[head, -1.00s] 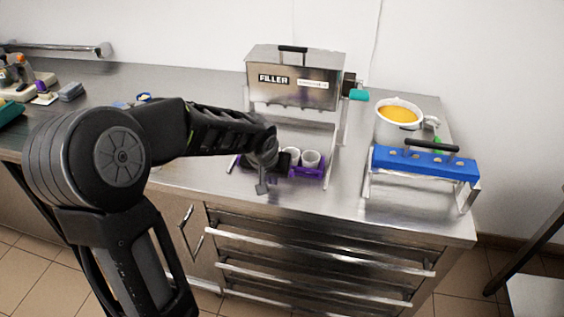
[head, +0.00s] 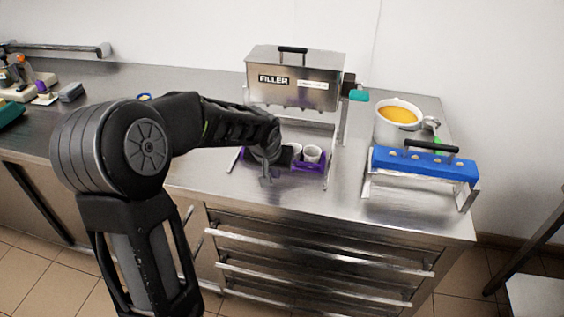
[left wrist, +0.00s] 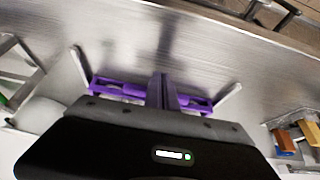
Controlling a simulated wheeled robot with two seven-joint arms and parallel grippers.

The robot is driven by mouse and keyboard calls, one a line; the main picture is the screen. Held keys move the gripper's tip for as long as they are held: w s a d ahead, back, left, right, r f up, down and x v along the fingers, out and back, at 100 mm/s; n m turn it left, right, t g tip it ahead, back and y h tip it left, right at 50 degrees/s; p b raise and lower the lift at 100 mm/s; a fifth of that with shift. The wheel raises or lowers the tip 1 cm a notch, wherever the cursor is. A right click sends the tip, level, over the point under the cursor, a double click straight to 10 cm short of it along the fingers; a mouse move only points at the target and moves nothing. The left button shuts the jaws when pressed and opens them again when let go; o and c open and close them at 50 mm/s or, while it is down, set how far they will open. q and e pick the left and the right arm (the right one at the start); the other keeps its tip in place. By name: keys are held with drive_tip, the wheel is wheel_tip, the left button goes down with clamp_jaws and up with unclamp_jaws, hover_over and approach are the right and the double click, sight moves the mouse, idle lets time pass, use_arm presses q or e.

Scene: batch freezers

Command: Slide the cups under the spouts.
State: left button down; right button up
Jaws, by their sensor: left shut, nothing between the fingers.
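The purple cup tray (head: 315,166) stands on the steel counter at the front of the filler, between its legs. Two white cups (head: 313,154) show in the tray, at its right part. My left gripper (head: 267,178) is at the tray's front left, pointing down, shut and empty; it hides the tray's left part and any cups there. The filler (head: 297,92) is a steel box on legs with small spouts (head: 300,106) along its lower edge, above and behind the cups. In the left wrist view the purple tray (left wrist: 130,89) lies just beyond the gripper body. My right gripper is out of view.
A white pot of orange liquid (head: 398,113) and a blue bar stand (head: 425,163) are on the right. A teal handle (head: 358,95) sticks out at the filler's right. The counter (head: 345,205) is bare in front of the filler.

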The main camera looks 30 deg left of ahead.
use_arm(q)
drive_tip(key=shift+w+a+p, duration=0.2)
drive_tip(key=shift+w+a, duration=0.25)
drive_tip(key=shift+w, duration=0.8)
drive_tip(key=shift+w+a+p, duration=0.15)
drive_tip(key=shift+w+a, duration=0.3)
drive_tip(key=shift+w, duration=0.85)
drive_tip(key=shift+w+a+p, duration=0.2)
drive_tip(key=shift+w+a, duration=0.25)
drive_tip(key=shift+w, duration=0.8)
drive_tip(key=shift+w+a+p, duration=0.25)
drive_tip(key=shift+w+a, duration=0.1)
drive_tip(key=shift+w, duration=0.6)
drive_tip(key=shift+w+a+p, duration=0.3)
drive_tip(key=shift+w, duration=0.7)
drive_tip(key=shift+w+a+p, duration=0.25)
drive_tip(key=shift+w+a, duration=0.1)
drive_tip(key=shift+w, duration=0.6)
drive_tip(key=shift+s, duration=0.1)
drive_tip(key=shift+s+d+b, duration=0.2)
drive_tip(key=shift+s+b, duration=0.2)
drive_tip(key=shift+s, duration=0.05)
drive_tip(key=shift+r, duration=0.15)
drive_tip(key=shift+s+p+v, duration=0.25)
drive_tip(key=shift+p+v, duration=0.6)
drive_tip(key=shift+v, duration=2)
drive_tip(key=shift+d, duration=0.1)
